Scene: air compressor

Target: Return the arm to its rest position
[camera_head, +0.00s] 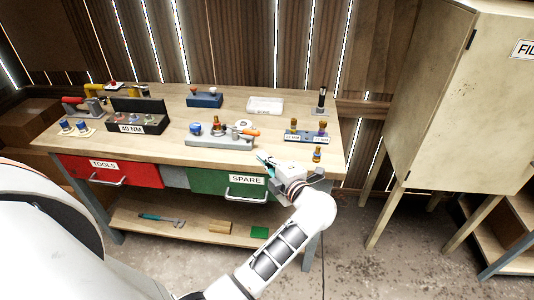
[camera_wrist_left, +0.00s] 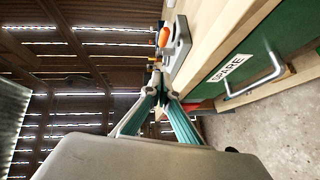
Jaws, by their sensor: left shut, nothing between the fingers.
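My left gripper (camera_head: 264,160) has teal fingers and is shut and empty. In the head view it is at the front edge of the workbench (camera_head: 165,150), near the right end of the green SPARE drawer (camera_head: 215,183). My white left arm (camera_head: 285,240) reaches up to it from the bottom of the picture. In the left wrist view the closed fingers (camera_wrist_left: 157,80) point toward the bench edge, with the SPARE drawer (camera_wrist_left: 270,65) to their right. I cannot tell whether the fingers touch the bench. My right gripper is not in view.
Close to the gripper are a grey fixture (camera_head: 220,141) with an orange-handled part and a blue block (camera_head: 306,136) with knobs. A small brass-coloured part (camera_head: 317,154) stands near the bench's right corner. A tall beige cabinet (camera_head: 440,90) stands at right. Concrete floor (camera_head: 400,260) is clear in front.

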